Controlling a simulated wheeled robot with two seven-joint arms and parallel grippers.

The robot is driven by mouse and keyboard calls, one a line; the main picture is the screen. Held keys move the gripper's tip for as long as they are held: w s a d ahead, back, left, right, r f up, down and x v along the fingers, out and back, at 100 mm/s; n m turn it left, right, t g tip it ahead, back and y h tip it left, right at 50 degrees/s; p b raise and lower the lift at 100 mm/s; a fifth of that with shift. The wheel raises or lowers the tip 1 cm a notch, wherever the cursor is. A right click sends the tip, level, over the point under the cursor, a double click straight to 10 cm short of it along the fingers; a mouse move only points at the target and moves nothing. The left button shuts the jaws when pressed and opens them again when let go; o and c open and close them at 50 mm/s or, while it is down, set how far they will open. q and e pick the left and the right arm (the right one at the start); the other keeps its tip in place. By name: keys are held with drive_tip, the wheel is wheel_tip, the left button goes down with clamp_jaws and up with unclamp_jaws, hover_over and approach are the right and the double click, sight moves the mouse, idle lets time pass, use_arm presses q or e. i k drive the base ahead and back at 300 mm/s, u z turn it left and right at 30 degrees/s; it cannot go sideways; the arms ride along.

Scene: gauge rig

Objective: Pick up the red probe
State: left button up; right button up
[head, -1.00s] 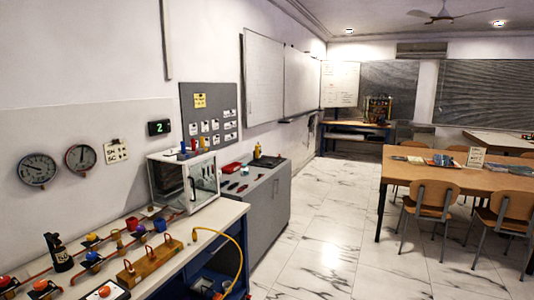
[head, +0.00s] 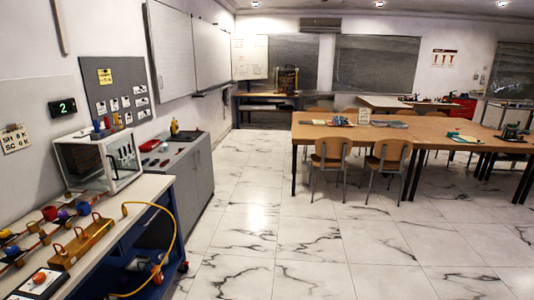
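I cannot tell for sure which thing is the red probe. A small upright red piece (head: 107,122) stands with a blue piece (head: 96,126) on top of the clear-sided white case (head: 82,165) at the left. A flat red object (head: 150,145) and smaller red items (head: 154,162) lie on the grey cabinet (head: 190,143) behind the case. Neither of my grippers is in view.
The workbench (head: 150,185) at the left carries pipes, a brass-coloured block (head: 82,240) and a yellow hose (head: 175,215) hanging off its edge. Wooden tables (head: 400,135) with chairs stand at the right. The marble floor (head: 290,235) between is clear.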

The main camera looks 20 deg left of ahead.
sight(106, 119)
drive_tip(key=u, duration=0.15)
drive_tip(key=i, duration=1.95)
drive_tip(key=u, duration=0.35)
drive_tip(key=i, duration=2.25)
drive_tip(key=u, duration=0.65)
drive_tip(key=i, duration=1.6)
drive_tip(key=u, duration=1.85)
drive_tip(key=i, duration=1.2)
drive_tip(key=u, duration=1)
